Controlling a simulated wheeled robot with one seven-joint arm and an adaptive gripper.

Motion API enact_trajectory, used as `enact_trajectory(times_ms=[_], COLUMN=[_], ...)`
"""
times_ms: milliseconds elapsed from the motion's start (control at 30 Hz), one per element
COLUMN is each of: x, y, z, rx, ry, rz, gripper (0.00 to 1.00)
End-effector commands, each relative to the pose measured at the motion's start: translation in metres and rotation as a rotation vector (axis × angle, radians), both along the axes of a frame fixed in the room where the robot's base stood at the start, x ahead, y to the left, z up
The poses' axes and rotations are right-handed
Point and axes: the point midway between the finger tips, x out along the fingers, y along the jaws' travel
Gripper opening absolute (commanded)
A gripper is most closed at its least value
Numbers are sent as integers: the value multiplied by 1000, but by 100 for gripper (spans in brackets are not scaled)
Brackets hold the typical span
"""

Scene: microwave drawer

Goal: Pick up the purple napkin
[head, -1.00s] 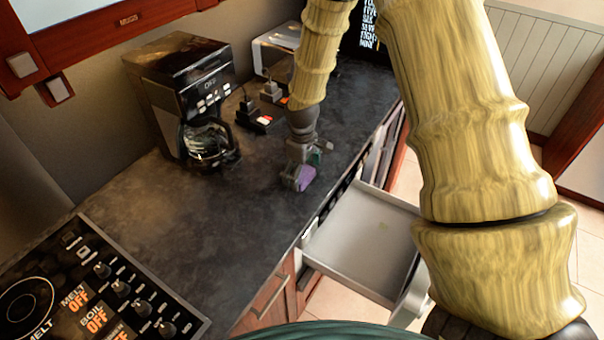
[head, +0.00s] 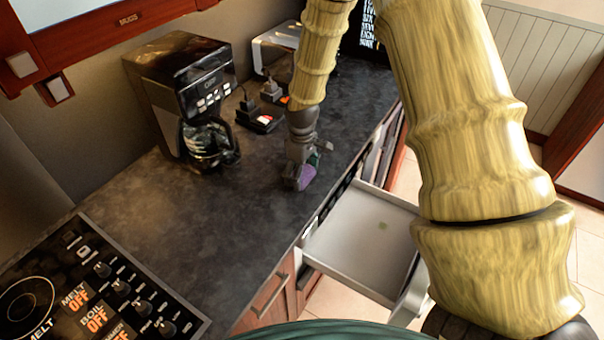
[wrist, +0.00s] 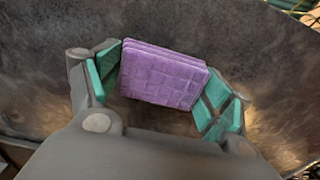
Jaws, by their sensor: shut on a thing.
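The purple napkin (wrist: 160,77) is a folded, quilted block. In the wrist view it sits between the teal pads of my gripper (wrist: 162,85), with a pad against each side. In the head view the napkin (head: 306,175) shows at the lower end of my gripper (head: 303,174), over the dark countertop (head: 220,235) near its front edge. My gripper is shut on the napkin. I cannot tell whether the napkin's underside touches the counter.
An open, pale drawer (head: 350,245) sticks out below the counter edge, right of my gripper. A coffee maker (head: 185,95) stands to the left, with small dark plugged devices (head: 258,118) behind. A stove panel (head: 90,285) is at lower left. The counter between is clear.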

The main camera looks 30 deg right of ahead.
Motion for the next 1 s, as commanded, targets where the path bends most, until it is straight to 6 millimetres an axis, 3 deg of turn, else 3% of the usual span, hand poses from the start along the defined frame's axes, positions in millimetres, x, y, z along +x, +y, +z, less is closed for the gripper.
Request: enact_trajectory(times_ms=[433, 1000], x=[1, -117], y=[0, 11], z=[34, 43], rx=[0, 0], ry=[-4, 0], rz=[0, -1], gripper=[56, 56])
